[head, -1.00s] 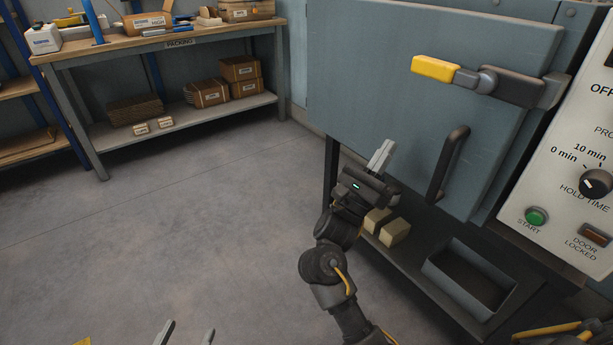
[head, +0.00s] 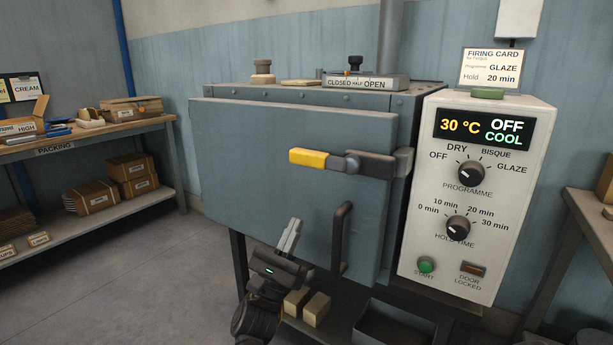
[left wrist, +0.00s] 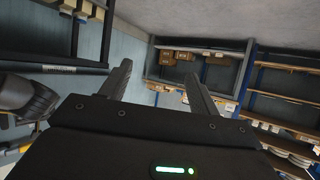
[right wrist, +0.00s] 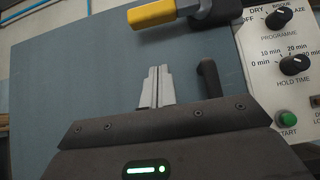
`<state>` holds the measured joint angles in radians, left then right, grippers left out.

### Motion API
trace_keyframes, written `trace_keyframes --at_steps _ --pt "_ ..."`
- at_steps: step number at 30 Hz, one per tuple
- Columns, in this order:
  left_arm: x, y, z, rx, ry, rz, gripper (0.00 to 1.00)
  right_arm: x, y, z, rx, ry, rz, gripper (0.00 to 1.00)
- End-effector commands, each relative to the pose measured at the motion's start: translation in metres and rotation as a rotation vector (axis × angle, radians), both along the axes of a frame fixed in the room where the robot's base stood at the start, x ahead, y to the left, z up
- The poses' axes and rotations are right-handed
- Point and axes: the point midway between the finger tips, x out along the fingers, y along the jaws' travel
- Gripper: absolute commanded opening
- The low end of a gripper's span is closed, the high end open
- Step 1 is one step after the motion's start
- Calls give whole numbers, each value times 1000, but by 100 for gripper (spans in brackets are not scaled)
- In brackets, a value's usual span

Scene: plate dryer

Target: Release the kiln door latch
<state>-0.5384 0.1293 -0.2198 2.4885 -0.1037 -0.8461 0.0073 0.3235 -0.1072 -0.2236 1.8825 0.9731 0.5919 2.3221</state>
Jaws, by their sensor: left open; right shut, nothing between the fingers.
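The kiln door (head: 255,140) is a grey-blue panel that looks closed. Its latch (head: 350,161) is a dark lever with a yellow grip (head: 307,157), lying roughly level across the door's upper right. The latch grip also shows at the top of the right wrist view (right wrist: 151,14). My right gripper (head: 291,234) is shut and empty in front of the lower door, below the latch and left of the dark door handle (head: 341,238). It shows in the right wrist view (right wrist: 157,88). My left gripper (left wrist: 158,82) is open and empty, away from the latch.
The control panel (head: 482,200) right of the door reads 30 °C, OFF and COOL. The DOOR LOCKED lamp (head: 472,269) looks dim. Two pale blocks (head: 316,309) and an open bin (head: 390,325) sit below the door. A packing bench (head: 90,140) stands at the left.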

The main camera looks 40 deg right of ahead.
Motion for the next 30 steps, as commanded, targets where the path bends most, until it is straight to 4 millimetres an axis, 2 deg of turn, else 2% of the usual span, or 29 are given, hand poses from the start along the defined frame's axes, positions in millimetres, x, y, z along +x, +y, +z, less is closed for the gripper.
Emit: trace_keyframes --at_steps 8,16,22,30 --pt "-32 36 -34 100 306 84 62 3 -11 14 -1 0 -1 0" --pt "-76 67 -57 175 601 159 62 6 -22 26 -2 -1 -1 0" --pt "-94 80 -94 211 785 195 62 11 -38 46 -2 1 -3 0" --pt "-88 78 -148 217 809 185 62 16 -55 63 -1 0 -2 0"
